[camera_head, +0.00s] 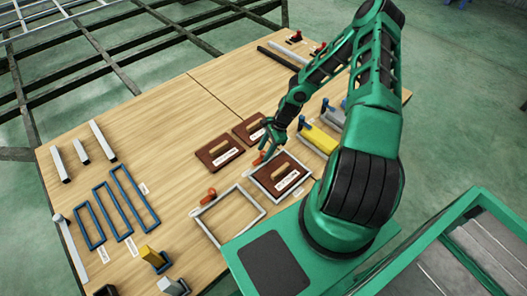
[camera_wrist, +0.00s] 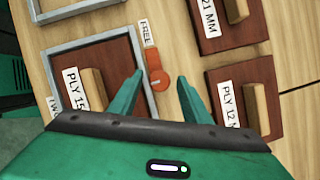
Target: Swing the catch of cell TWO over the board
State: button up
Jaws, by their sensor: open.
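Cell TWO is a grey frame (camera_head: 309,178) with a brown board (camera_head: 268,182) lying in it. In the wrist view the frame (camera_wrist: 95,42) holds the board (camera_wrist: 118,65), labelled PLY 15, with a wooden handle; part of a label starting "TW" shows at its left. The orange catch (camera_wrist: 155,68) is outside the frame, beside its edge, pointing towards a FREE label and clear of the board. It shows small in the head view (camera_head: 259,159). My gripper (camera_wrist: 160,78) is open, its fingers on either side of the catch's round end; whether they touch it is unclear.
An empty grey frame (camera_head: 204,229) with its own orange catch (camera_head: 211,194) lies to the left. Two more labelled boards (camera_head: 220,152) (camera_head: 249,129) lie close by on the wooden table. Blue frames (camera_head: 88,225) and grey bars stand further left.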

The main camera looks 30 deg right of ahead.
jog(key=c, duration=1)
jog(key=shift+a, duration=0.15)
